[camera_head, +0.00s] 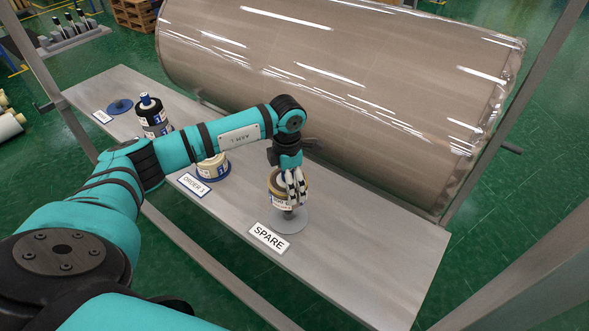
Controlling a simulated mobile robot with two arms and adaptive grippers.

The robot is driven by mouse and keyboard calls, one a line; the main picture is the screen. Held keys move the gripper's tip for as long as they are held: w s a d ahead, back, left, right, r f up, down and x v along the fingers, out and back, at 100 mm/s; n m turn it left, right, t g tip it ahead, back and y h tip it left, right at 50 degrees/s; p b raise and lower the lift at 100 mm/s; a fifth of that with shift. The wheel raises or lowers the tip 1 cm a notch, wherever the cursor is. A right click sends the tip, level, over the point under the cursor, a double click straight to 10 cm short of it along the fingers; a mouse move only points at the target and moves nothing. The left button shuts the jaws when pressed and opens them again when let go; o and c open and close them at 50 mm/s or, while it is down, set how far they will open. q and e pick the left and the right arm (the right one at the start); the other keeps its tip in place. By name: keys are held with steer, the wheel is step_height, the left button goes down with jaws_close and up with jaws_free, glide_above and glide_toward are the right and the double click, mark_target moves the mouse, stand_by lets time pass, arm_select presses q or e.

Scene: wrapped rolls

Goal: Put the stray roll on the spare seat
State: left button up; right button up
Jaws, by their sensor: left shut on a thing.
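The stray roll (274,201), tan with a pale label, is in my left gripper (291,187), which points down with its fingers shut on it. The roll is over the spare seat (293,222), a round grey disc behind the "SPARE" sign (269,238). The roll hides the far part of the disc. A dark spot shows under the roll; I cannot tell whether the roll touches the disc. My right gripper is not in view.
On the grey bench (372,262), a cream roll (222,172) sits on a blue seat by the "ORDER 3" sign. A black-wrapped roll (152,116) stands further left, near an empty blue seat (119,106). A huge wrapped roll (340,90) lies behind. The bench's right end is clear.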

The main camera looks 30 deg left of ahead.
arm_select(q)
steer(key=shift+s+f+b, duration=0.15)
steer(key=shift+f+b, duration=0.15)
steer(key=shift+f, duration=0.25)
step_height(320, 180, down, 3)
steer(key=shift+f+b, duration=0.2)
steer(key=shift+b, duration=1)
step_height(320, 180, down, 3)
steer(key=b, duration=0.2)
steer(key=shift+f+b, duration=0.2)
steer(key=shift+b, duration=0.15)
steer(key=shift+f+b, duration=0.6)
steer(key=shift+f, duration=0.15)
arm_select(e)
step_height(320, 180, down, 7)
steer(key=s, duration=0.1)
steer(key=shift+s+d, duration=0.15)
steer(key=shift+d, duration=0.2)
